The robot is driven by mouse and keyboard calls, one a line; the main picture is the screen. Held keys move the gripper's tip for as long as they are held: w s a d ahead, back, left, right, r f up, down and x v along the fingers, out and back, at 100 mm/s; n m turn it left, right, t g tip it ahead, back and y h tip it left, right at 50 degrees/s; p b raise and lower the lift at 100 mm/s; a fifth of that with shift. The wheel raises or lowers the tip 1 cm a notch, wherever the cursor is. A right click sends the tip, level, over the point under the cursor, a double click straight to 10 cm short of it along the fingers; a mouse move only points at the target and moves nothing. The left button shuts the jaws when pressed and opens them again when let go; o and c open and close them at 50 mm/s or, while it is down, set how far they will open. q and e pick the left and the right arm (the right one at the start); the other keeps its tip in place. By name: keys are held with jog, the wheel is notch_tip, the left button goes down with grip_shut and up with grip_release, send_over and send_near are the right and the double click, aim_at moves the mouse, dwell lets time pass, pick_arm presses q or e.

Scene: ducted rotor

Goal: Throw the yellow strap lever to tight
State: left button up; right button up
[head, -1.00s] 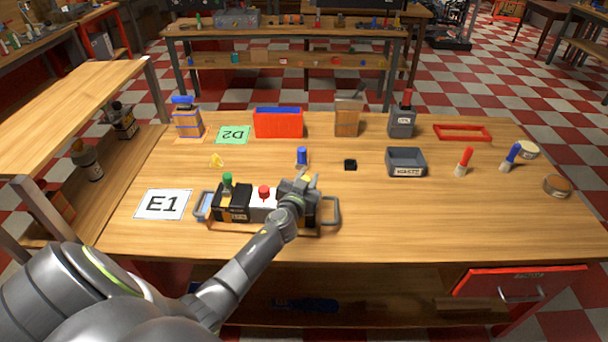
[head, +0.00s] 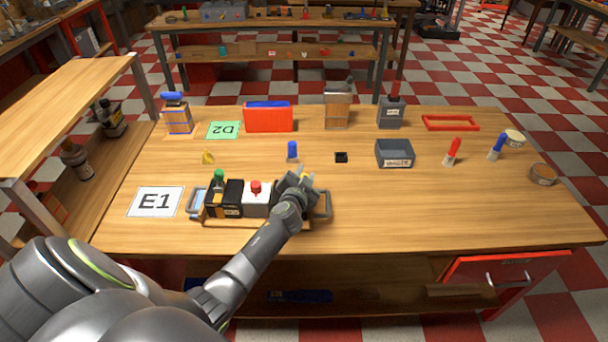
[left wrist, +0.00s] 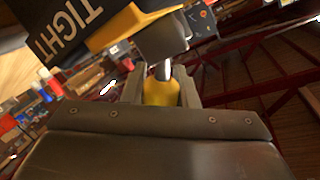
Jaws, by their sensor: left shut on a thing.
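My left gripper (head: 304,180) is over the right end of a caddy-like tray (head: 325,205) on the bench, in the head view. In the left wrist view, its fingers (left wrist: 160,98) are shut on the yellow end of the strap lever (left wrist: 160,92), with a grey metal shaft leading up from it. A dark block with the white word TIGHT (left wrist: 72,32) and a yellow edge shows beyond, at upper left. In the head view my gripper hides the lever, and its exact angle cannot be told. My right gripper is not in view.
The tray also holds a black box with a green knob (head: 219,175) and a white box with a red knob (head: 256,188). An E1 card (head: 156,201) lies to the left. The bench's right front is clear.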

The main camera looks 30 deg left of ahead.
pick_arm(q)
jog(key=o, duration=1)
jog(key=shift+s, duration=0.1)
jog(key=v, duration=1.7)
jog(key=shift+d, duration=0.15)
jog(key=shift+s, duration=0.1)
